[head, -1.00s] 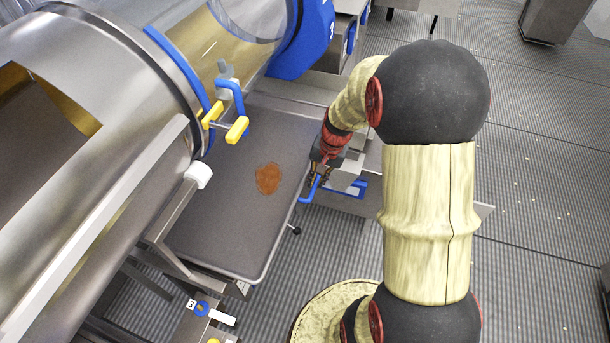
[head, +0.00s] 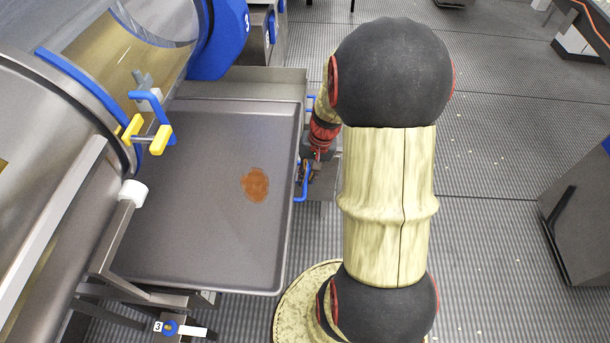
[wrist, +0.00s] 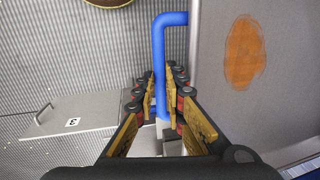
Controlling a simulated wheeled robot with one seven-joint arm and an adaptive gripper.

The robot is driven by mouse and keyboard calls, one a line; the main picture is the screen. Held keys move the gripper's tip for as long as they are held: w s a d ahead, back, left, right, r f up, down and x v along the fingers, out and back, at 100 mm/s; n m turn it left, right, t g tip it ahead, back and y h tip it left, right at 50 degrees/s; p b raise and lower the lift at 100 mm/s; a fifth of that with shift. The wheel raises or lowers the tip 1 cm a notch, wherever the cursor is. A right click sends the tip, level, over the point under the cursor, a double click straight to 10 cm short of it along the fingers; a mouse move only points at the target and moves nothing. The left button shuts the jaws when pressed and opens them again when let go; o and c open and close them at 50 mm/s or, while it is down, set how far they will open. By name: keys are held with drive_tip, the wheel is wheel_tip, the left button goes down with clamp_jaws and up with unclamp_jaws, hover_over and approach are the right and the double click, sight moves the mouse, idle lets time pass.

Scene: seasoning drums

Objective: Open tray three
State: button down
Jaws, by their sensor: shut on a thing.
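The grey tray (head: 200,230) extends out to the right from under a metal drum (head: 40,120), with a reddish-brown patch (head: 255,184) on its flat surface. A blue bent handle (head: 300,192) stands at the tray's right edge. My gripper (head: 305,172) is at this handle. In the wrist view my gripper (wrist: 160,95) has its fingers on both sides of the blue handle (wrist: 158,60) and is shut on it. The tray (wrist: 205,90) and its patch (wrist: 244,52) show at the right there. My arm hides part of the area right of the handle.
A blue latch with yellow grips (head: 150,120) sits on the drum's rim. A small "3" label (head: 158,327) is below the tray's near side. A blue panel marked 3 (head: 222,40) is behind. A grey cabinet (head: 585,215) stands far right, with open floor between.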

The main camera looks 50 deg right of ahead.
drive_tip(key=c, duration=1.9)
unclamp_jaws()
drive_tip(key=shift+o, duration=0.3)
drive_tip(key=shift+r, duration=0.1)
wheel_tip(320, 180, up, 12)
drive_tip(key=s+d, duration=0.1)
drive_tip(key=shift+s+d+f, duration=0.2)
drive_tip(key=shift+s, duration=0.2)
drive_tip(key=shift+f, duration=0.1)
drive_tip(key=s+a+r+n+t, duration=0.1)
drive_tip(key=a+r+n, duration=0.2)
drive_tip(key=a, duration=0.5)
drive_tip(key=s+a+r+n+t+h+b, duration=0.1)
drive_tip(key=a+r+n, duration=0.3)
drive_tip(key=a, duration=0.5)
drive_tip(key=s+a+r+n+t, duration=0.1)
drive_tip(key=s+a+r+n, duration=0.1)
drive_tip(key=a, duration=0.7)
wheel_tip(320, 180, up, 3)
drive_tip(key=shift+s+a+f+n+t+b, duration=0.15)
drive_tip(key=shift+s+a+n+t+b, duration=0.2)
drive_tip(key=shift+n, duration=0.35)
